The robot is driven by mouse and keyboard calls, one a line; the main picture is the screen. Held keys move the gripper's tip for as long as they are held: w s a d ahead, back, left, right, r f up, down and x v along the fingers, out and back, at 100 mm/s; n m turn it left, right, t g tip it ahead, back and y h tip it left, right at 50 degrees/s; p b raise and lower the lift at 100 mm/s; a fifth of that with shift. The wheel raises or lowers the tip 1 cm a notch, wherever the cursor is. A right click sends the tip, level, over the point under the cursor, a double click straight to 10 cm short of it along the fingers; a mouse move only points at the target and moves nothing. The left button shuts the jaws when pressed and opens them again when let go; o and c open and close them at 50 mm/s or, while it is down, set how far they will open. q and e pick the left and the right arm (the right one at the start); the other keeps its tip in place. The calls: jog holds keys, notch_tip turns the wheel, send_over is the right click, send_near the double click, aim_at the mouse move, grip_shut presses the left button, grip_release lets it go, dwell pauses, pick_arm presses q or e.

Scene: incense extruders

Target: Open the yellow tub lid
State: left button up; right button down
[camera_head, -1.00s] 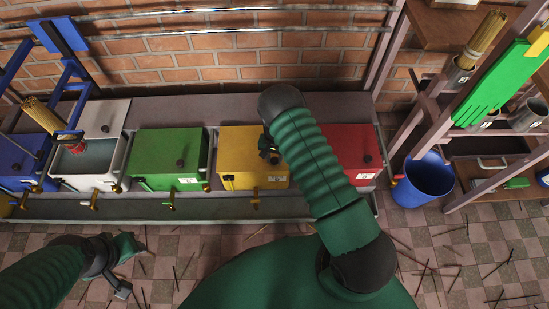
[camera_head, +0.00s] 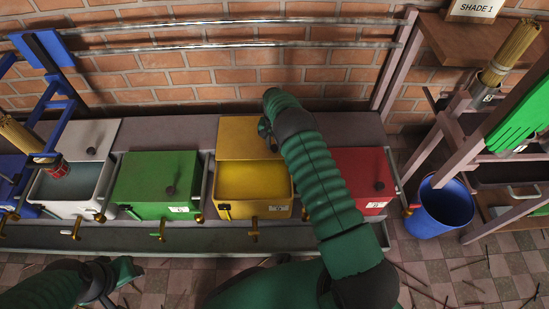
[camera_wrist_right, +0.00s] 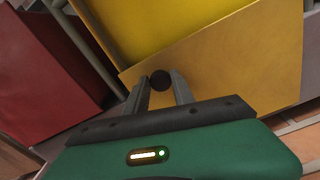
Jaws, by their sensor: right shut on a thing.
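The yellow tub (camera_head: 238,209) stands between the green and red tubs, and its yellow interior shows from above. Its yellow lid (camera_head: 240,138) is raised and stands back at the tub's rear edge. My right gripper (camera_head: 267,130) is at the right part of the lid. In the right wrist view, the fingers of my right gripper (camera_wrist_right: 160,87) are shut on the lid's dark round knob (camera_wrist_right: 160,79), with the lid (camera_wrist_right: 235,70) behind it. My left gripper (camera_head: 122,273) is low at the left, over the floor and away from the tubs; its jaws are unclear.
A closed green tub (camera_head: 150,180) is at left and a closed red tub (camera_head: 358,172) at right of the yellow one. An open white tub (camera_head: 53,197) is further left. A blue bucket (camera_head: 444,211) and a shelf stand at right. Metal rails run along the brick wall.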

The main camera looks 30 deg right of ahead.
jog(key=shift+w+d+f, duration=0.1)
jog(key=shift+w+d, duration=0.15)
pick_arm(q)
jog(key=shift+d+f, duration=0.1)
jog(key=shift+f, duration=0.25)
pick_arm(e)
jog(key=c, duration=1.1)
grip_release()
jog(key=shift+o, duration=0.2)
pick_arm(q)
jog(key=w+p+v, duration=0.1)
jog(key=p+v, duration=0.6)
jog(key=shift+w+r, duration=0.25)
jog(key=shift+w, duration=0.1)
pick_arm(e)
notch_tip(320, 180, up, 17)
jog(key=shift+f, duration=0.15)
